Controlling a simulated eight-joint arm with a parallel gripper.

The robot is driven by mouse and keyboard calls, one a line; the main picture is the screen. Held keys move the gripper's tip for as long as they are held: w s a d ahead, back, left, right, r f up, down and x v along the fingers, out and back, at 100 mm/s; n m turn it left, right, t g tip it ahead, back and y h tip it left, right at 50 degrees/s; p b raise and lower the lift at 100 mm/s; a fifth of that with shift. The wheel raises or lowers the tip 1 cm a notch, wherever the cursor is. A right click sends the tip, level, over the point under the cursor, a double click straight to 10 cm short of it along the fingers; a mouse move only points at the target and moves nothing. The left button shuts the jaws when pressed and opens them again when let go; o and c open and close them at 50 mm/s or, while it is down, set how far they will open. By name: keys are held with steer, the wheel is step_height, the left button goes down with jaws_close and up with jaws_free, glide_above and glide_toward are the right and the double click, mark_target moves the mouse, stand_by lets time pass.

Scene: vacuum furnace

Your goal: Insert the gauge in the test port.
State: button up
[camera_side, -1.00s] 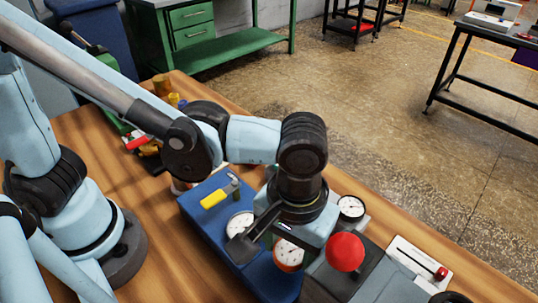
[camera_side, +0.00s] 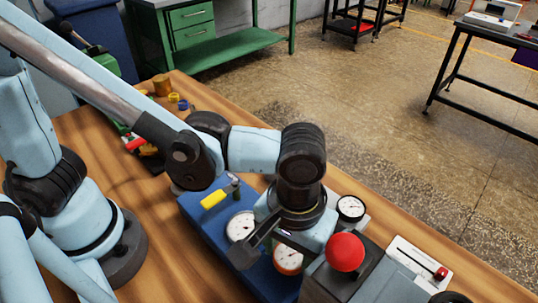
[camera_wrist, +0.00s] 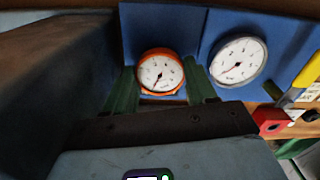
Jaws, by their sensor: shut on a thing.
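An orange-rimmed gauge (camera_wrist: 160,72) with a white dial sits between the two green fingers of my gripper (camera_wrist: 163,84) in the wrist view. My gripper is shut on it. The same gauge shows in the side view (camera_side: 288,258), under my wrist and partly covered by it. Its face is turned up, and its stem is hidden. A blue stand (camera_side: 206,206) lies below and behind it; I cannot tell whether the gauge touches it. I cannot make out the test port in either view.
A grey-rimmed gauge (camera_side: 241,226) is on the blue stand, beside a yellow-handled tool (camera_side: 216,198). A black-rimmed gauge (camera_side: 351,208) stands right of my wrist. A red knob (camera_side: 345,252) rises close to my gripper.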

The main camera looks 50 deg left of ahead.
steer(key=shift+f, duration=0.2)
stand_by(0.4)
steer(key=o, duration=1.4)
steer(key=shift+c, duration=0.2)
steer(key=shift+d+r, duration=0.15)
steer(key=shift+r, duration=2.9)
steer(key=shift+c, duration=0.2)
steer(key=shift+o, duration=0.6)
steer(key=w+a+r+t, duration=0.1)
steer(key=w+a, duration=0.2)
steer(key=a, duration=0.4)
steer(key=w+a+m+t+h, duration=0.1)
steer(key=w+a+t, duration=0.1)
steer(key=a, duration=0.5)
steer(key=shift+w+r, duration=0.4)
steer(key=shift+w, duration=0.3)
steer(key=a+m+t+y, duration=0.1)
steer(key=a+t, duration=0.3)
steer(key=a, duration=0.8)
steer(key=shift+w+a+m, duration=0.2)
steer(key=shift+w+m, duration=0.1)
